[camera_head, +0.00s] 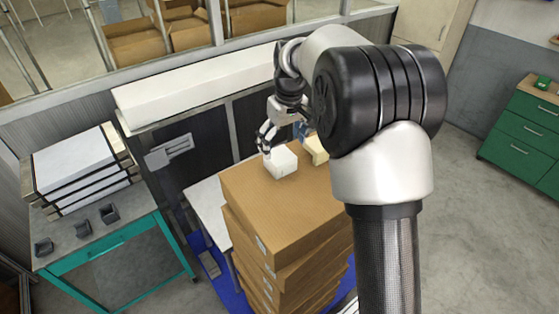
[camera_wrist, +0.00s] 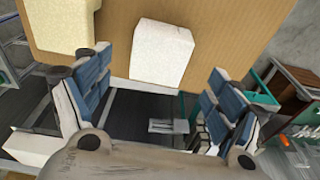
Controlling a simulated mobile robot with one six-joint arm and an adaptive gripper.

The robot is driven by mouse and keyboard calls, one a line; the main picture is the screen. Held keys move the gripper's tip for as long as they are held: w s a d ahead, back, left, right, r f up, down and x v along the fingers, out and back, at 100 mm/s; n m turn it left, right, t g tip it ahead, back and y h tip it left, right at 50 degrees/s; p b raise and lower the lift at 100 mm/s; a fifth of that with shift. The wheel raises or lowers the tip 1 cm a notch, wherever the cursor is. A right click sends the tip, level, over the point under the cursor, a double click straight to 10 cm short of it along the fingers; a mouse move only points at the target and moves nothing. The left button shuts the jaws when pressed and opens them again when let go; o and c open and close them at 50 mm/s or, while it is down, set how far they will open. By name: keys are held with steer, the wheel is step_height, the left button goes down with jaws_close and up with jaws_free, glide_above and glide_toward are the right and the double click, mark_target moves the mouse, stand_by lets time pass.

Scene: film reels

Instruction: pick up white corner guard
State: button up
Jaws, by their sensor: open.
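The white corner guard (camera_head: 281,162) is a small white block on top of the stacked cardboard boxes, near the far-left edge of the top box. In the wrist view the guard (camera_wrist: 160,52) lies ahead of the gap between the fingers. My gripper (camera_head: 283,134) is open and empty, just behind and above the guard in the head view. Its blue-padded fingers (camera_wrist: 158,92) are spread wide in the wrist view, with the guard not between the pads. I cannot tell the exact height of the fingers above the box.
A cream block (camera_head: 316,150) sits on the same top box (camera_head: 265,212), right of the guard and partly hidden by my arm; it also shows in the wrist view (camera_wrist: 55,28). A teal bench (camera_head: 100,240) with small grey pieces stands left. Green drawers (camera_head: 522,135) stand right.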

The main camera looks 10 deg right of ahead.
mark_target(280, 155)
steer(key=shift+w+a+f+p, duration=0.1)
steer(key=shift+w+f+p, duration=0.1)
steer(key=shift+f, duration=0.8)
steer(key=shift+w+a+f+p, duration=0.1)
steer(key=shift+w+f+p, duration=0.15)
steer(key=shift+f, duration=0.8)
steer(key=shift+w+f+p, duration=0.15)
steer(key=shift+w+f, duration=0.05)
steer(key=shift+f, duration=0.8)
steer(key=shift+s, duration=0.1)
steer(key=c, duration=1.1)
steer(key=shift+c, duration=0.2)
steer(key=shift+r, duration=0.15)
